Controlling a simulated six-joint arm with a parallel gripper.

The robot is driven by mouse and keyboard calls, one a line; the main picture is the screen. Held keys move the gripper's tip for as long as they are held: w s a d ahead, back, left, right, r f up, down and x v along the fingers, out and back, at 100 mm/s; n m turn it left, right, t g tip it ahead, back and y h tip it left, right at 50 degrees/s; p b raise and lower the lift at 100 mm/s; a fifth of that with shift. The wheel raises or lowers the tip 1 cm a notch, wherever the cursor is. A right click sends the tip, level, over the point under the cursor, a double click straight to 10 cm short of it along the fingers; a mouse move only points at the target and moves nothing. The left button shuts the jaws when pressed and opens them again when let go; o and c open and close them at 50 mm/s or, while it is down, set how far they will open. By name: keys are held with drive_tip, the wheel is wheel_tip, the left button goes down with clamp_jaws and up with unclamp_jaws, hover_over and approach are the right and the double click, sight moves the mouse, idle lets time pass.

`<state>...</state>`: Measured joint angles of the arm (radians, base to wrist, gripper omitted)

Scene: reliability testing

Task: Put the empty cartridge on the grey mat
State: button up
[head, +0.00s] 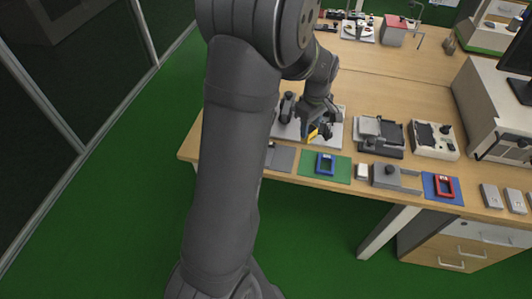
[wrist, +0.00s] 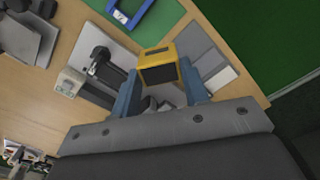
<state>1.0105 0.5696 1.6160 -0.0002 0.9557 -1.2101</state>
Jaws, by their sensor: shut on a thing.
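My gripper (head: 320,130) is shut on a yellow cartridge (wrist: 157,66) with a dark face. In the wrist view the cartridge sits between the two blue fingers of the gripper (wrist: 160,76). In the head view only a small yellow part of the cartridge (head: 312,134) shows below the gripper, over the light plate. The grey mat (head: 283,159) lies at the table's front edge, left of the green mat. In the wrist view the grey mat (wrist: 196,42) shows just right of the cartridge, partly hidden by a finger. The height of the cartridge is hard to tell.
A blue frame (head: 325,164) lies on the green mat (head: 343,168). A light plate (head: 290,130) carries a dark device (wrist: 101,62). A white block (head: 362,171), a grey fixture (head: 390,178) and a red frame (head: 444,186) stand along the front edge to the right.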

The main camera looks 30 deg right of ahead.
drive_tip(key=s+a+m, duration=0.2)
drive_tip(key=s+a, duration=0.1)
drive_tip(key=s, duration=0.4)
hover_over(285, 158)
drive_tip(key=shift+s+f, duration=0.1)
drive_tip(key=shift+f, duration=5.6)
drive_tip(key=shift+f, duration=0.15)
drive_tip(key=o, duration=1)
wheel_tip(285, 158, up, 12)
drive_tip(key=shift+r, duration=0.2)
